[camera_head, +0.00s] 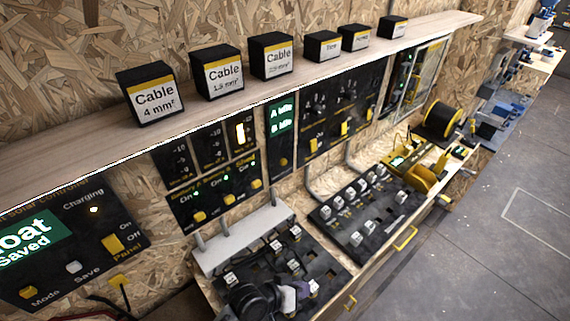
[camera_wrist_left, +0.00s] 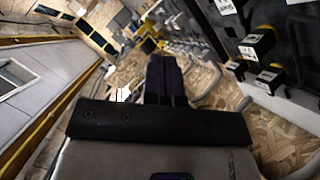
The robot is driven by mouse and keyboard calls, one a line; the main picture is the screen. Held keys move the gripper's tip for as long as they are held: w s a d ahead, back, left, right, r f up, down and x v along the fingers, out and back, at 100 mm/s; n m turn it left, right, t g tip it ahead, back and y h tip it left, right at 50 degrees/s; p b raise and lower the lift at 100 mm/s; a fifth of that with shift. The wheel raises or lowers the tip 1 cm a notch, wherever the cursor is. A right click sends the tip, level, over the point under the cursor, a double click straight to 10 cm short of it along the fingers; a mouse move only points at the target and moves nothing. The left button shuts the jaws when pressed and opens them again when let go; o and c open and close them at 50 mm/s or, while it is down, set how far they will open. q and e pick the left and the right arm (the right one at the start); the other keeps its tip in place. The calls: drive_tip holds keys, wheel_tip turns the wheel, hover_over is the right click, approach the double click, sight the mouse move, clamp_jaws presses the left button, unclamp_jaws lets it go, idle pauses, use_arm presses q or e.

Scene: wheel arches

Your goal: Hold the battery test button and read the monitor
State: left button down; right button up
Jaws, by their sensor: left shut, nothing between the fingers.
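A narrow black panel with a green display (camera_head: 281,116) showing an A line and a B line hangs under the shelf; its smaller text is unreadable. Left of it is the "Battery" panel (camera_head: 213,188), with several yellow switches marked "On" and small green lights. I cannot tell which control is the test button. My left gripper (camera_head: 286,297) is low in the head view, in front of a black board of labelled parts and apart from the wall panels. Its dark fingers are together and empty in the left wrist view (camera_wrist_left: 166,80). My right gripper is not in view.
A solar controller (camera_head: 65,245) reading "Float Saved" is at left. Several cable boxes, such as the 4 mm² one (camera_head: 151,95), stand on the shelf (camera_head: 60,160). A second parts board (camera_head: 368,215) and a cable reel (camera_head: 443,119) lie right. The floor (camera_head: 470,250) is clear.

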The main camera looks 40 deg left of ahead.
sight(284, 162)
use_arm(q)
drive_tip(key=w+a+r+n+t, duration=0.1)
drive_tip(key=w+r+n+t, duration=0.2)
drive_tip(key=w, duration=0.2)
drive_tip(key=w+a+r+n+t, duration=0.2)
drive_tip(key=w+r+n+t, duration=0.15)
drive_tip(key=w, duration=0.25)
drive_tip(key=w+a+r+n+g+y, duration=0.1)
drive_tip(key=w+a+n+y, duration=0.5)
drive_tip(key=n, duration=0.6)
drive_tip(key=w+a+r+n+g+y, duration=0.1)
drive_tip(key=w+a+r+n+y, duration=0.2)
drive_tip(key=n+y, duration=0.7)
drive_tip(key=shift+w+a+n, duration=1.35)
drive_tip(key=shift+a+n, duration=0.3)
drive_tip(key=shift+a, duration=0.4)
drive_tip(key=w+a, duration=0.1)
drive_tip(key=a, duration=0.7)
drive_tip(key=shift+a, duration=0.35)
drive_tip(key=shift+w+a, duration=0.1)
drive_tip(key=shift+a, duration=0.05)
drive_tip(key=shift+a, duration=0.3)
